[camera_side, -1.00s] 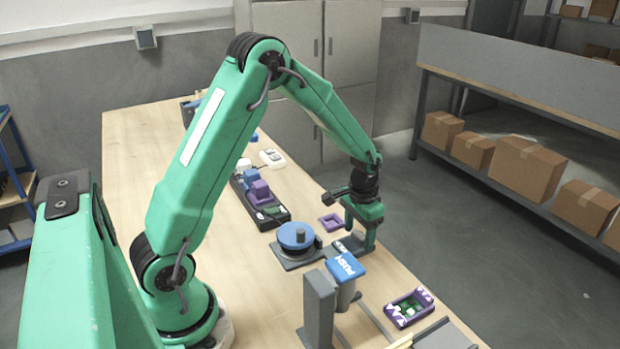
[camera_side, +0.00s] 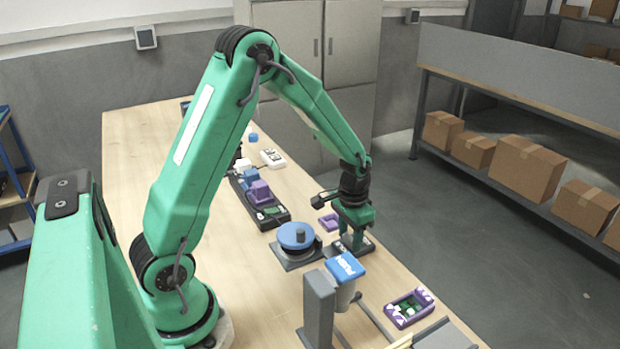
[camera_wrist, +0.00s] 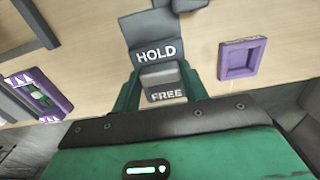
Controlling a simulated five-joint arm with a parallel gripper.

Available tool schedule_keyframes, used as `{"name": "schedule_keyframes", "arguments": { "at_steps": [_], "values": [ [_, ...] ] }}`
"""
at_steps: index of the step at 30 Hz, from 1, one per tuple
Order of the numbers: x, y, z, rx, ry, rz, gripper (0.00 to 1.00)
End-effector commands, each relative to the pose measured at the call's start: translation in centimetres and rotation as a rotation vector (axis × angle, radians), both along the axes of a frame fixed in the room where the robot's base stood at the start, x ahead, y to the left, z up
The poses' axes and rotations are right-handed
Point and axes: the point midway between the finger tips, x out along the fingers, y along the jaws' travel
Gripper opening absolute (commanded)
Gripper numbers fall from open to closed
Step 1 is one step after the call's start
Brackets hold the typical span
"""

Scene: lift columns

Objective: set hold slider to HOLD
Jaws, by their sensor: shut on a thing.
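The hold slider shows in the wrist view as a dark base with a white HOLD label (camera_wrist: 155,52) and a grey block (camera_wrist: 159,76) just below that label. A FREE label (camera_wrist: 167,95) shows nearer to my gripper. My gripper (camera_wrist: 155,88) is shut on the grey block, with a green finger on each side of it. In the side view my gripper (camera_side: 352,240) points down over the slider's dark base (camera_side: 366,245), near the table's right edge. Its fingers hide most of the slider there.
A blue round knob (camera_side: 296,236) on a grey plate stands just left of my gripper. A blue PUSH block (camera_side: 345,266) is in front. A purple frame (camera_side: 329,222) lies behind, and a purple tray (camera_side: 409,308) lies nearer the camera.

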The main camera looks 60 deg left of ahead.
Motion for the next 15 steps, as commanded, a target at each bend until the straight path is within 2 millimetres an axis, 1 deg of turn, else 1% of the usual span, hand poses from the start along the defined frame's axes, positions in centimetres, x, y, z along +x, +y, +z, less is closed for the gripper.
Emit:
{"name": "schedule_keyframes", "arguments": {
  "at_steps": [1,9,10,12,13,15],
  "values": [
    [-0.35,-0.01,0.07,-0.001,0.006,0.000,0.03],
    [-0.60,0.00,0.05,-0.002,0.013,0.000,0.03],
    [-0.59,0.00,0.05,-0.002,0.012,0.000,0.49],
    [-0.55,0.00,0.04,-0.002,0.011,0.000,0.63],
    [-0.53,0.00,0.04,-0.002,0.011,0.000,0.65],
    [-0.49,0.00,0.03,-0.001,0.010,0.000,0.65]
  ]
}}
